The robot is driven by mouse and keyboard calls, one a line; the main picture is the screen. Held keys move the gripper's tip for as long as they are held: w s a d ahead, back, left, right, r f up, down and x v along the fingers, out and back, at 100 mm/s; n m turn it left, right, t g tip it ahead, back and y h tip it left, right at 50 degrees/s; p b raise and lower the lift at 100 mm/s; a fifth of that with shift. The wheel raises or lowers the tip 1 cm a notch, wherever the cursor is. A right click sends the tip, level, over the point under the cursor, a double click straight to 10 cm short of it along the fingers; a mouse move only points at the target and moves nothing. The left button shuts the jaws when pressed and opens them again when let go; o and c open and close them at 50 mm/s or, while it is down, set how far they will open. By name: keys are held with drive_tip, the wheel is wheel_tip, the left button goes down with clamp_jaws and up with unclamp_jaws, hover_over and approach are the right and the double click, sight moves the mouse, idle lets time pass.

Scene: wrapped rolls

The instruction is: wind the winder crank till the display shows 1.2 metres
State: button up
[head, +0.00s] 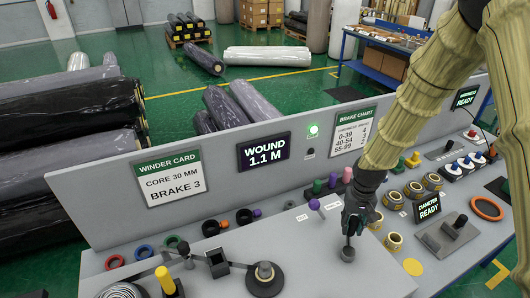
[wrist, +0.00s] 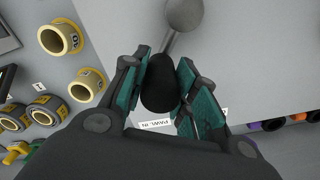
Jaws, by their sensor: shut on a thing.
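The display (head: 263,152) on the grey panel reads WOUND 1.1 M. My gripper (head: 353,222) is at the winder crank (head: 348,254), over the right part of the raised grey deck. In the wrist view my gripper (wrist: 160,92) has its teal-padded fingers on both sides of the crank's black handle (wrist: 158,88). The crank's grey arm runs from the handle up to a round grey hub (wrist: 183,14). The fingers hide part of the handle in the head view.
The winder card (head: 168,178) reads core 30 mm, brake 3. A green lamp (head: 313,130) is lit beside the brake chart (head: 353,131). A purple-knobbed lever (head: 315,205) stands left of my gripper. Yellow cores (head: 393,241) lie close on its right. A spindle (head: 265,272) stands further left.

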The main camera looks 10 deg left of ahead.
drive_tip(key=shift+s+a, duration=0.15)
drive_tip(key=shift+a, duration=0.55)
drive_tip(key=shift+s+a, duration=0.1)
drive_tip(key=shift+a, duration=0.55)
drive_tip(key=shift+s+a, duration=0.3)
drive_tip(key=shift+a, duration=0.25)
drive_tip(key=shift+s+a, duration=0.3)
drive_tip(key=shift+a, duration=0.2)
drive_tip(key=shift+s+a+p, duration=0.4)
drive_tip(key=shift+s+a, duration=0.35)
drive_tip(key=shift+s, duration=0.25)
drive_tip(key=shift+d, duration=0.1)
drive_tip(key=o, duration=1.7)
drive_tip(key=shift+w, duration=0.1)
drive_tip(key=shift+o, duration=0.2)
